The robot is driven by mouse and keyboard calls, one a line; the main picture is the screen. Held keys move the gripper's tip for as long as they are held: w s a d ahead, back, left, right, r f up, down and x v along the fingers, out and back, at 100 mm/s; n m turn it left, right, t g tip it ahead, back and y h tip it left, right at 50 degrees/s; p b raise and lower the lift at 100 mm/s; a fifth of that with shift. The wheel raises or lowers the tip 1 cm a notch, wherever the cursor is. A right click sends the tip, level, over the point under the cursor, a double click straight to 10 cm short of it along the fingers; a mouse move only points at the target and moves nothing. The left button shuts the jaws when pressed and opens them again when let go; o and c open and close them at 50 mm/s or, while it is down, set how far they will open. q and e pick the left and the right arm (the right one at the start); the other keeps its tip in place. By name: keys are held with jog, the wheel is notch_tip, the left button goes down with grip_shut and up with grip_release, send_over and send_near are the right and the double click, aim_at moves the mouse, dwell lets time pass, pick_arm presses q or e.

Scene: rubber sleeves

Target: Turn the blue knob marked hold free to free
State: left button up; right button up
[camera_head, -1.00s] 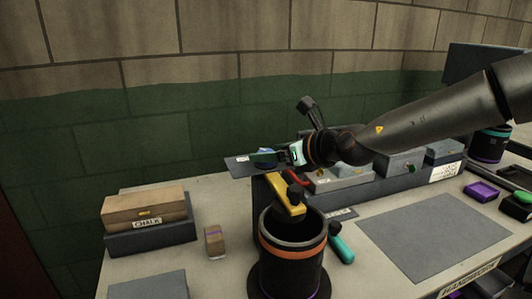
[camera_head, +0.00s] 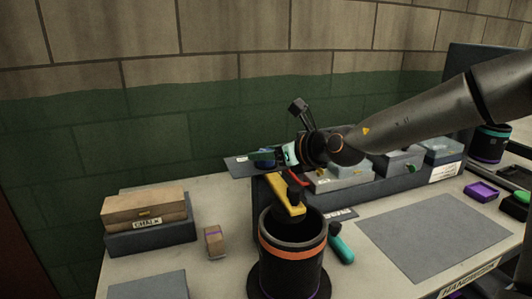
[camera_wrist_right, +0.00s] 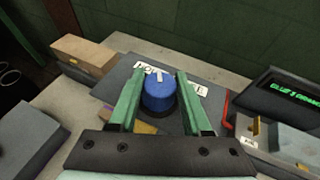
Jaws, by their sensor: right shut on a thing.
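The blue knob (camera_wrist_right: 158,92) stands upright on a dark grey plate (camera_wrist_right: 115,84), with a white mark on its top at the far side. A white label (camera_wrist_right: 146,66) lies behind it to the left and another (camera_wrist_right: 202,90) to the right; both are partly hidden, and I cannot read them fully. My right gripper (camera_wrist_right: 156,98) is shut on the knob, one green finger on each side. In the head view the right gripper (camera_head: 268,156) reaches in from the right and mostly hides the knob. My left gripper is not in view.
A black cylinder with an orange band (camera_head: 292,250) stands in front, with a yellow piece (camera_head: 286,196) behind its rim. A chalk box (camera_head: 145,206) and a small brown block (camera_head: 215,241) are at left. Grey boxes (camera_head: 397,162) line the right. A grey mat (camera_head: 435,237) is bare.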

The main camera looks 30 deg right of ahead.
grip_shut()
